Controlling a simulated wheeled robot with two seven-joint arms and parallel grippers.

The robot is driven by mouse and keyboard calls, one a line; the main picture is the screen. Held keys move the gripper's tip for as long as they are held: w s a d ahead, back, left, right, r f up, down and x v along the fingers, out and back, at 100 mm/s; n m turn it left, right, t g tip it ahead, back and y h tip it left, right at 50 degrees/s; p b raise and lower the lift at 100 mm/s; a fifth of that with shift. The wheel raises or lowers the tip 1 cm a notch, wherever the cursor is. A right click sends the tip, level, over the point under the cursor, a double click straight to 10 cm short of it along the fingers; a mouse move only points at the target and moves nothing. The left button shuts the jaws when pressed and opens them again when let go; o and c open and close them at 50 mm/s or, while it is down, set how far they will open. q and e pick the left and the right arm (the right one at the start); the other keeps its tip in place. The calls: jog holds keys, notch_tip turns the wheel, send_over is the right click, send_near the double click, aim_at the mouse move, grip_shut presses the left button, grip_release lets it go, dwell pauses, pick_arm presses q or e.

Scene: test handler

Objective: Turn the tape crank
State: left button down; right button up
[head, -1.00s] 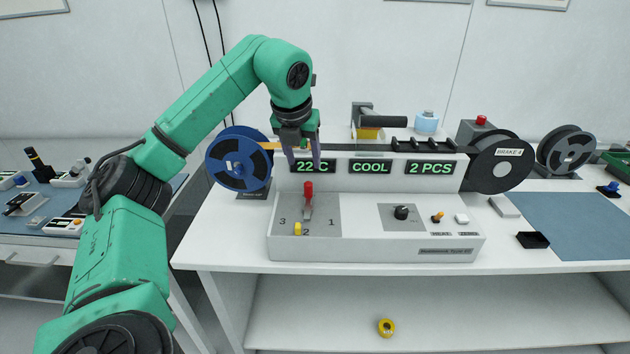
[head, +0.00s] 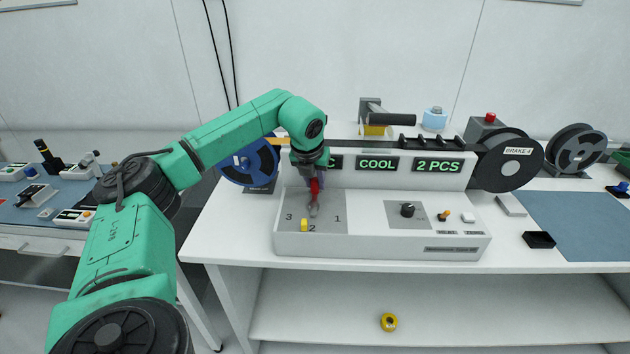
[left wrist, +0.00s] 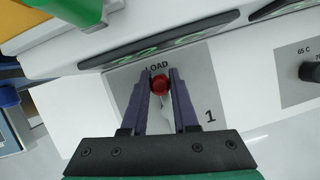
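My left gripper (head: 315,180) is over the slotted plate of the grey tape machine (head: 390,248), pointing down. Its two dark fingers sit on either side of the red lever knob (left wrist: 160,84) and look to touch it, with the knob filling the gap. The lever's stem (head: 313,209) shows below. The plate (head: 336,226) is marked 1, 2, 3 and, in the left wrist view, LOAD. A blue reel (head: 236,167) is at the machine's left, partly behind my arm. A grey-black reel marked BRAKE 4 (head: 508,174) is at its right. No crank is labelled. My right gripper is out of view.
A black handle on a grey post (head: 392,120) stands behind the machine. Displays read COOL (head: 377,164) and 2 PCS (head: 437,165); the left one is mostly covered. A yellow peg (head: 304,225) and black knob (head: 407,210) sit on the front. A blue mat (head: 575,225) lies right.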

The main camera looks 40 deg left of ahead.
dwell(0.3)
pick_arm(q)
jog(key=shift+w+d+m+h, duration=0.2)
jog(key=shift+d+m+h, duration=0.2)
jog(key=shift+m, duration=0.6)
jog(key=m, duration=0.1)
jog(key=m+h, duration=0.1)
jog(key=d+m, duration=0.1)
jog(key=shift+w+d+r, duration=0.1)
jog(key=shift+w, duration=0.15)
jog(key=m, duration=0.1)
jog(key=d+m+h+p, duration=0.1)
jog(key=m, duration=0.1)
jog(key=shift+s+d+m+h+p, duration=0.1)
jog(key=shift+d+m+h+p, duration=0.25)
jog(key=shift+m, duration=0.6)
jog(key=shift+d+m+h+p, duration=0.3)
jog(key=shift+m+h, duration=0.15)
jog(key=shift+m, duration=0.5)
jog(key=c, duration=0.7)
grip_release()
jog(key=shift+s, duration=0.1)
